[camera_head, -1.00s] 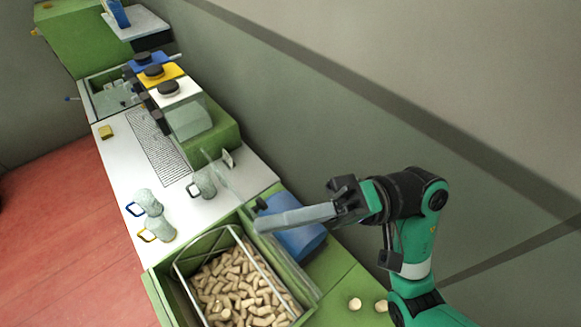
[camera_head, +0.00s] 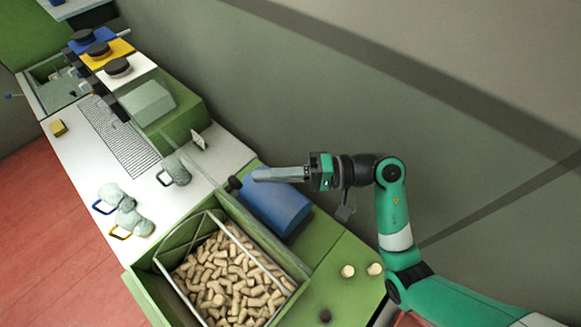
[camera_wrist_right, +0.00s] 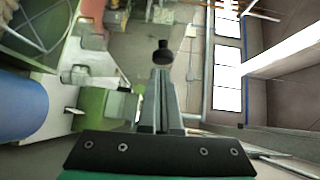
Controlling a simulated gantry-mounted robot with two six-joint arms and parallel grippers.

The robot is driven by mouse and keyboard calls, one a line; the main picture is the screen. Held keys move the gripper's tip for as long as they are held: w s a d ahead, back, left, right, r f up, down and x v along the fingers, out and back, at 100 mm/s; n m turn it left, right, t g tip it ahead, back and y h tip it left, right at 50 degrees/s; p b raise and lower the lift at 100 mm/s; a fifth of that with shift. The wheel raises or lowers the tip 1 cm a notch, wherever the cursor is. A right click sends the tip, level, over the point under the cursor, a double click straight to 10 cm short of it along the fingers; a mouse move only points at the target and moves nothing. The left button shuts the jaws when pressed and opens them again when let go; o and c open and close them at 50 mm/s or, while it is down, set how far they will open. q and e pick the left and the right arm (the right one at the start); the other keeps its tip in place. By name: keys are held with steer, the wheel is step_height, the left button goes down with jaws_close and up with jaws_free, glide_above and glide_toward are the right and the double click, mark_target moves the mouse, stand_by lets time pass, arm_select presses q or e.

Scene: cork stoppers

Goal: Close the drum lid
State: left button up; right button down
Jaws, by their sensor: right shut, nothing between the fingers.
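A green bin (camera_head: 147,285) in the head view is filled with corks (camera_head: 232,285). A thin metal frame (camera_head: 183,237) with a curved end stands around the corks; I cannot tell which part is the drum lid. A small black knob (camera_head: 234,185) sits near the bin's back corner. My right gripper (camera_head: 255,175) is shut and empty, pointing left just beside the knob and over the blue cylinder. In the right wrist view a dark knob (camera_wrist_right: 162,52) shows just beyond the gripper's fingertips (camera_wrist_right: 161,75); contact cannot be told. My left gripper is out of view.
A blue cylinder (camera_head: 275,208) lies behind the bin. Two loose corks (camera_head: 348,271) rest on the green surface at right. Glass mugs (camera_head: 130,222) and a single mug (camera_head: 176,172) stand on the white counter. The grey wall is close behind.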

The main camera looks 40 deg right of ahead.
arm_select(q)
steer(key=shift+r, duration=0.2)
arm_select(e)
steer(key=shift+x, duration=1.05)
steer(key=shift+a, duration=0.15)
